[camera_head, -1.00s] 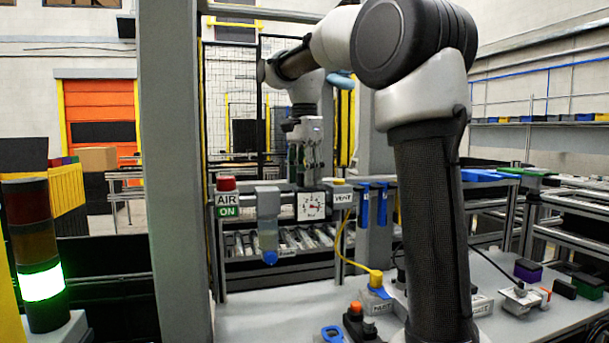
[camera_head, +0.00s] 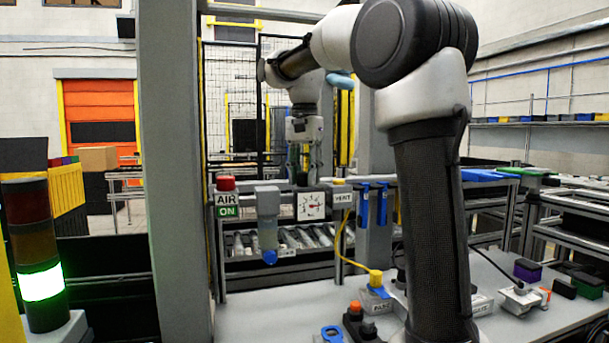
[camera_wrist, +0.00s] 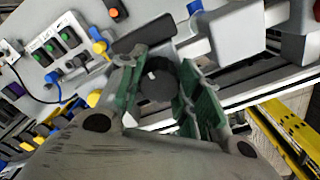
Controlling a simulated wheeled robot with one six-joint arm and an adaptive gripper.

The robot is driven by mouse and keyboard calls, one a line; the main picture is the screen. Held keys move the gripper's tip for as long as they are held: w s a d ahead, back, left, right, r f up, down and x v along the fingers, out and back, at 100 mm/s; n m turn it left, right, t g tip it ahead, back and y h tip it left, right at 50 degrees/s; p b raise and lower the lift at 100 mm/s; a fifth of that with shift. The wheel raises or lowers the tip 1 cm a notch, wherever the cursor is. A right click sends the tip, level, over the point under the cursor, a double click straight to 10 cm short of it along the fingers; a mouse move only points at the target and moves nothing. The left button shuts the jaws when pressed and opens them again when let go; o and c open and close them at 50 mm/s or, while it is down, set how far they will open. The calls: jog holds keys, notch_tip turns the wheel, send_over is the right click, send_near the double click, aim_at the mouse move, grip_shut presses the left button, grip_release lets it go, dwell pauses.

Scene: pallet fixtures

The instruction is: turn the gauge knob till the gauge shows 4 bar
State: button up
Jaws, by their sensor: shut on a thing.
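The gauge (camera_head: 311,205) is a white square dial with a red needle, mounted on the rail behind the bench. Its needle lies near level in the head view, but the scale is too small to read. My gripper (camera_head: 304,176) points down just above the gauge. In the wrist view the dark round gauge knob (camera_wrist: 156,84), with a small white mark on it, sits between the green finger pads of my gripper (camera_wrist: 163,93). The gripper is shut on the knob.
Left of the gauge are a bowl with a blue bottom (camera_head: 267,225) and the AIR ON sign (camera_head: 228,205) under a red button. Right of it are the vent sign (camera_head: 343,197) and blue hanging tabs (camera_head: 372,205). A yellow cable hangs down to the bench.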

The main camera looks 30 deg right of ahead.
aim_at(305, 172)
jog(key=n, duration=0.3)
jog(key=shift+n, duration=2.1)
jog(key=o, duration=1)
jog(key=shift+o, duration=0.2)
jog(key=shift+r, duration=0.1)
notch_tip(305, 172, up, 12)
